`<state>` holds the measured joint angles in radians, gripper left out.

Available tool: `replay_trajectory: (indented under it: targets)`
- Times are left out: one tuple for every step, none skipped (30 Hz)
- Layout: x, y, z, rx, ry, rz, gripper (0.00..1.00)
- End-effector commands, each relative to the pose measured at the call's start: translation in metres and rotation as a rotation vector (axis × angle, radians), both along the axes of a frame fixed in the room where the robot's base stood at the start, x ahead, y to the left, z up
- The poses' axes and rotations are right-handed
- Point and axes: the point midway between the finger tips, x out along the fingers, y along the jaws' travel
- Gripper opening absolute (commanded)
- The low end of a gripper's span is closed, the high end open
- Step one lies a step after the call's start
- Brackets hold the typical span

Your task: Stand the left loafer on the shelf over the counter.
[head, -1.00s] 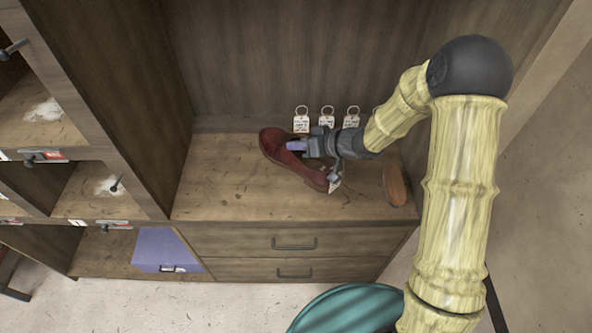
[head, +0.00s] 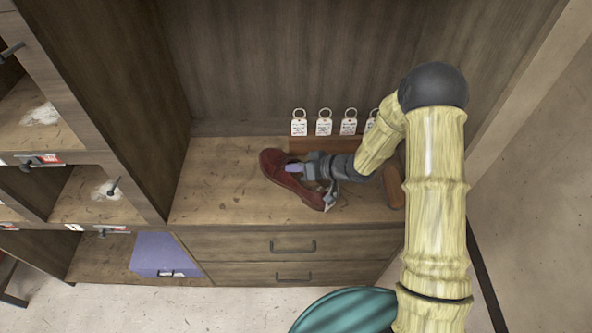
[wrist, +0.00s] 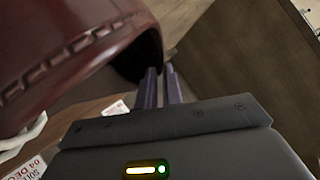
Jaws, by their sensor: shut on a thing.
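The dark red loafer (head: 284,180) is over the wooden counter (head: 215,195), its toe toward the back left and its heel toward the front right. My gripper (head: 301,170) is shut on the loafer at its foot opening. In the wrist view, the loafer (wrist: 70,50) fills the upper left, and my gripper's purple fingers (wrist: 162,88) sit close together at the rim of the dark opening. A paper tag (wrist: 25,170) hangs by the shoe. I cannot tell whether the sole touches the counter.
A reddish-brown wooden strip (head: 325,145) lies at the counter's back, behind my gripper. Several white tags (head: 299,126) hang on the back panel. Cubbies (head: 95,190) stand left; drawers (head: 292,247) lie below. The counter's left part is clear.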

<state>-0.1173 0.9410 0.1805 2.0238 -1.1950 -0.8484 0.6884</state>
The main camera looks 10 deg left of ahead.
Motion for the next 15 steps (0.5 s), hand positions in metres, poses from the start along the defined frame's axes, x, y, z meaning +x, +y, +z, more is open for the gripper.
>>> replay_trajectory:
  targets:
    - [0.0002, 0.0006, -0.0075, 0.002, 0.0, 0.001, 0.0]
    - [0.0003, 0.0005, -0.0108, 0.002, 0.001, 0.0, 0.0]
    - [0.0004, 0.0003, -0.0143, 0.001, 0.0, -0.001, 0.0]
    - [0.0004, 0.0003, -0.0157, 0.001, 0.0, 0.0, 0.0]
    - [0.0005, 0.0002, -0.0164, 0.001, -0.002, 0.0, 0.0]
    - [0.0007, 0.0002, -0.0166, 0.0, -0.003, -0.001, 0.0]
    - [0.0006, 0.0001, -0.0164, 0.0, -0.003, -0.001, 0.0]
    - [0.0007, 0.0002, -0.0163, 0.0, -0.003, -0.001, 0.0]
    - [0.0006, 0.0002, -0.0162, 0.0, -0.003, -0.001, 0.0]
    - [0.0005, 0.0002, -0.0163, 0.0, -0.003, -0.001, 0.0]
    - [0.0002, -0.0003, -0.0172, -0.001, -0.001, -0.001, 0.1]
    - [0.0002, -0.0003, -0.0172, -0.001, 0.0, -0.001, 0.18]
    - [0.0001, -0.0002, -0.0172, -0.001, 0.0, -0.001, 0.23]
    - [0.0002, -0.0002, -0.0171, -0.001, 0.0, -0.001, 0.29]
    - [0.0002, -0.0002, -0.0171, -0.001, 0.0, -0.001, 0.3]
